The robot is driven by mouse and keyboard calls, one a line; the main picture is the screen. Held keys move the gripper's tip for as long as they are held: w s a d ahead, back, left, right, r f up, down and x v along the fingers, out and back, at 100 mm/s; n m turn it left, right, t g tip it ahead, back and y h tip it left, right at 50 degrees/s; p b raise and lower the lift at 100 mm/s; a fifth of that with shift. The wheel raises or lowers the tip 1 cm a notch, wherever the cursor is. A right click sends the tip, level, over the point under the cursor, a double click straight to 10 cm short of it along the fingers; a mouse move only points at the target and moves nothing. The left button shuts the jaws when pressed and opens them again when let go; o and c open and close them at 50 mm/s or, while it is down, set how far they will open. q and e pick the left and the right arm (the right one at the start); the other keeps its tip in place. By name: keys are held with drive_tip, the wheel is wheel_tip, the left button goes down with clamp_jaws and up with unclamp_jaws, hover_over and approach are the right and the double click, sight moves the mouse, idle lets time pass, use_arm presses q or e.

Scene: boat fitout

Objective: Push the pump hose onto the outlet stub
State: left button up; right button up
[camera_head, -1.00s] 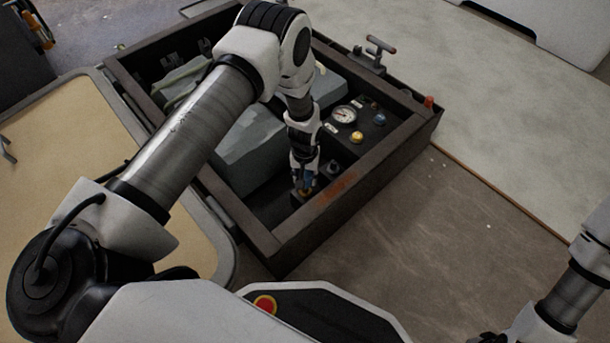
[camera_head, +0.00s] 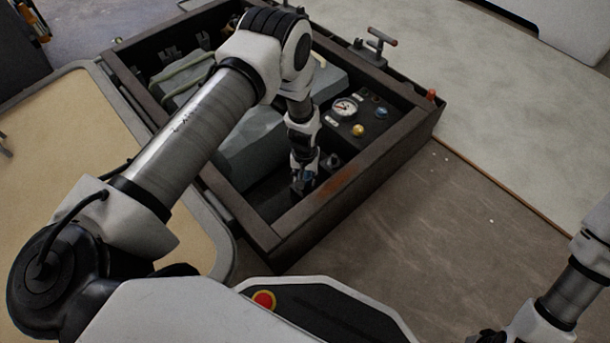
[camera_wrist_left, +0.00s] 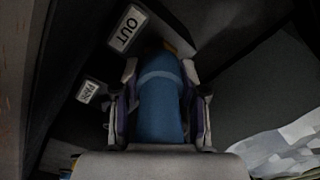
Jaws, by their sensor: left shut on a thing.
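My left gripper (camera_head: 303,185) reaches down into the dark open box and is shut on the blue pump hose (camera_wrist_left: 162,112). In the left wrist view the hose runs up between the two fingers and has a paler band near its far end. That end points toward a dark block with an OUT label (camera_wrist_left: 128,27). The outlet stub cannot be made out, so I cannot tell whether the hose sits on it. A second label (camera_wrist_left: 90,92), which seems to read PARK, is left of the fingers. My right gripper is not visible; only part of its arm shows at the lower right.
The box wall (camera_head: 335,190) rises close around the gripper. A panel with a gauge (camera_head: 345,106), a yellow knob (camera_head: 358,130) and a blue knob (camera_head: 381,112) is to its right. A grey casing (camera_head: 250,140) is to its left.

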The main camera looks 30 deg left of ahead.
use_arm(q)
drive_tip(key=shift+f+b, duration=0.5)
drive_tip(key=shift+f, duration=0.4)
drive_tip(key=o, duration=1.3)
drive_tip(key=shift+r, duration=0.15)
wheel_tip(320, 180, up, 12)
drive_tip(key=shift+f, duration=0.1)
